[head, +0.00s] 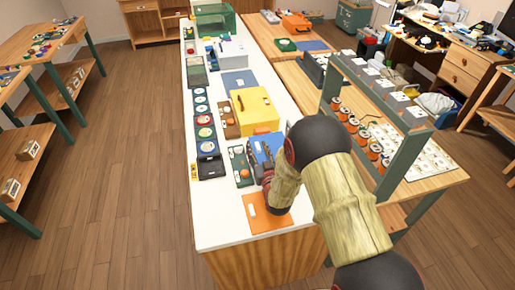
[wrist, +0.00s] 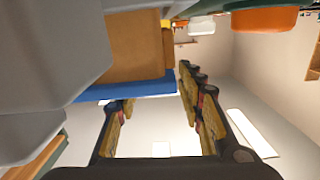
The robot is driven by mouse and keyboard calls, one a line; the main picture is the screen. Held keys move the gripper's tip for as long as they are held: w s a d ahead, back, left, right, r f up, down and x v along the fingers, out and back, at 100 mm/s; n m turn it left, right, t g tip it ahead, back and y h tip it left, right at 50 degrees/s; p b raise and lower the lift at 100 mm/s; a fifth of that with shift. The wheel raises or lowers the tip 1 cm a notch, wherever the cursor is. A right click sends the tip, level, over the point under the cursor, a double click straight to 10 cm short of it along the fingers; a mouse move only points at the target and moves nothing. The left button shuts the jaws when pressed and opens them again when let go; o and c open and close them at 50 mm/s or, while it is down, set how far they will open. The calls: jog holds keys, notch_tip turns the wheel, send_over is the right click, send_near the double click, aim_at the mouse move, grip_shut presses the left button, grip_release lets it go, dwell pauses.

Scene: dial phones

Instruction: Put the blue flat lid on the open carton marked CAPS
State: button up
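In the wrist view, which looks upside down, a blue flat lid (wrist: 130,88) lies against the top of a brown carton (wrist: 140,45). I cannot read any CAPS mark, and the carton's far parts are hidden. My gripper (wrist: 155,105) has its two fingers apart, with a bright gap between them. The lid's edge is just beyond the fingertips; I cannot tell whether a finger touches it. In the head view my gripper (head: 260,162) is low over the counter, in front of a blue flat surface (head: 270,145), partly hidden by my arm.
The white counter (head: 225,222) holds a yellow box (head: 255,108), a dark green tray (head: 241,165), a black tray (head: 209,167) and an orange mat (head: 266,214). A green rack frame (head: 385,160) stands on the wooden table at right. Counter space left of the orange mat is clear.

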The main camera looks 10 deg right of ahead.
jog(key=shift+s+r+p, duration=0.1)
jog(key=shift+s+p, duration=0.15)
jog(key=shift+p, duration=0.55)
jog(key=s+r+p, duration=0.1)
jog(key=s, duration=1)
notch_tip(320, 180, up, 15)
jog(key=s+g, duration=0.1)
jog(key=g, duration=0.4)
jog(key=s+r+g, duration=0.3)
jog(key=s+r, duration=0.1)
jog(key=s, duration=1)
jog(key=s+r+g, duration=0.3)
jog(key=s+r, duration=0.2)
jog(key=s, duration=0.9)
jog(key=shift+s+n+g, duration=0.2)
jog(key=shift+n+g, duration=0.1)
jog(key=shift+g, duration=0.1)
